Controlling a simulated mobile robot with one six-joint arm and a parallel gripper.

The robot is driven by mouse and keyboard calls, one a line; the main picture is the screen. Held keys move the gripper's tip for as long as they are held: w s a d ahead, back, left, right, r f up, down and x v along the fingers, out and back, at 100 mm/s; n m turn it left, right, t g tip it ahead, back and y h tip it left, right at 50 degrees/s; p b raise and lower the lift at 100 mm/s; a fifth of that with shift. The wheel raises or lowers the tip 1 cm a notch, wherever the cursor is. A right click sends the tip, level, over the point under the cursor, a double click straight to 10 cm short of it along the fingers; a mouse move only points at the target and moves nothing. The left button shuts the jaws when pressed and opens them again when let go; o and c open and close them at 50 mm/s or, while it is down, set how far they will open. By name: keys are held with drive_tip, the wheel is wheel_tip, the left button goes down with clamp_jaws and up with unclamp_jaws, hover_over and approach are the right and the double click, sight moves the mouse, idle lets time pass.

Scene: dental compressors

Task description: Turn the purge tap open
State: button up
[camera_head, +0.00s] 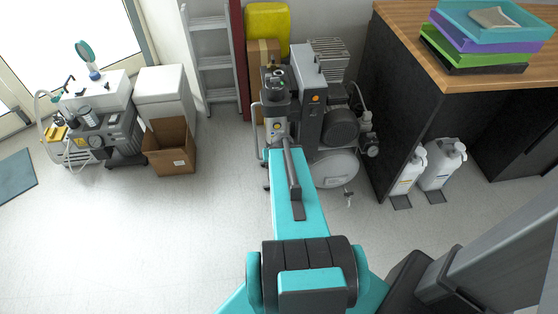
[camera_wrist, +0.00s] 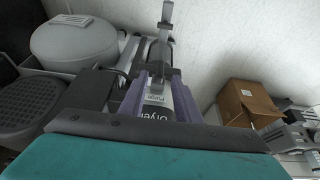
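The compressor (camera_head: 338,125) stands against the back wall in the head view, with a white tank low at its right. My arm reaches to its left side, and the fingertips cannot be made out there. In the wrist view a white dryer body (camera_wrist: 156,112) carries a "Dryer" label and a small "Purge" label. A grey upright part with a small block (camera_wrist: 159,76) rises just beyond the labels; it may be the purge tap, but its setting is unclear. My gripper (camera_wrist: 160,88) has its two purple-grey fingers apart, on either side of the labelled body. No contact is clear.
A wooden-topped counter (camera_head: 465,80) with stacked trays stands at the right, white bottles (camera_head: 438,165) below it. The floor at the front left is clear.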

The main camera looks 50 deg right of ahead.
drive_tip(key=p+v, duration=0.7)
drive_tip(key=p, duration=0.3)
drive_tip(key=shift+p, duration=0.4)
drive_tip(key=shift+r, duration=0.1)
idle(0.8)
drive_tip(key=w+a+f+n+g+y, duration=0.1)
drive_tip(key=w+a+f+n, duration=0.2)
drive_tip(key=a, duration=1)
drive_tip(key=w+a+f+n+g+y, duration=0.1)
drive_tip(key=a+f+n+y, duration=0.2)
drive_tip(key=a, duration=1.1)
drive_tip(key=s+a+f+n+g, duration=0.2)
drive_tip(key=s+a+f+g, duration=0.15)
drive_tip(key=s+a, duration=0.55)
drive_tip(key=s+a+r+g+h, duration=0.1)
drive_tip(key=s+g, duration=0.2)
drive_tip(key=s, duration=0.5)
drive_tip(key=shift+s+a+g, duration=0.2)
drive_tip(key=shift+s+g, duration=0.15)
drive_tip(key=shift+s, duration=0.05)
